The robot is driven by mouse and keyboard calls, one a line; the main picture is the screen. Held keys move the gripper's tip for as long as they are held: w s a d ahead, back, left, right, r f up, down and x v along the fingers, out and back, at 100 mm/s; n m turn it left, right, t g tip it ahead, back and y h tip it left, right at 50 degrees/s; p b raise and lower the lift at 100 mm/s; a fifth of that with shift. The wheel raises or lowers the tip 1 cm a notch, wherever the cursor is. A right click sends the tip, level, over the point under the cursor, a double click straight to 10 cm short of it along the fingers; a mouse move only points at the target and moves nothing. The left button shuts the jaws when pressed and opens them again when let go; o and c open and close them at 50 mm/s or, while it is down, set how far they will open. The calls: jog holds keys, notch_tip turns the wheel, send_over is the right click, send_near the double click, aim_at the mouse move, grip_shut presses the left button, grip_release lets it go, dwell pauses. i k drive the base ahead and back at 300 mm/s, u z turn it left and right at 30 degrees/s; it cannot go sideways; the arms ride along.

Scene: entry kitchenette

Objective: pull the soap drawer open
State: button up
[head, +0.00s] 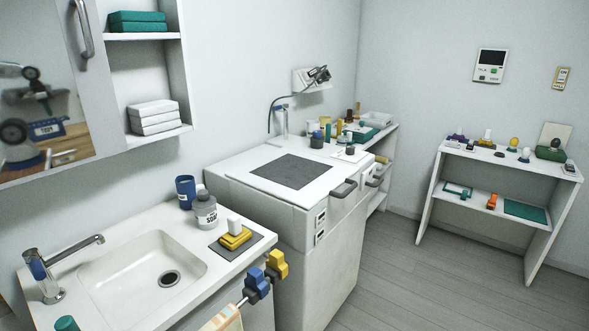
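A white cabinet-like machine (290,215) stands beyond the sink, with a dark grey mat on its top. Two grey handles show at its far front edge: a nearer handle (345,188) and a farther handle (376,180). One of these may belong to the soap drawer; I cannot tell which, and the front face is seen too obliquely to show how far any drawer is out. My gripper is not directly in view.
A sink counter (205,270) holds a soap bottle (205,212), a blue cup (185,192) and yellow soap (235,240). Blue and yellow pieces (258,282) stick out at its front edge. A white shelf table (500,165) stands right. Grey floor (400,270) between is clear.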

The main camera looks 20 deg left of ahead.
aim_at(368, 175)
jog(key=u, duration=0.3)
jog(key=i, duration=0.45)
jog(key=u, duration=0.25)
jog(key=k, duration=0.45)
jog(key=z, duration=0.9)
jog(key=i, duration=0.75)
jog(key=u, duration=0.45)
jog(key=i, duration=0.6)
jog(key=u, duration=0.7)
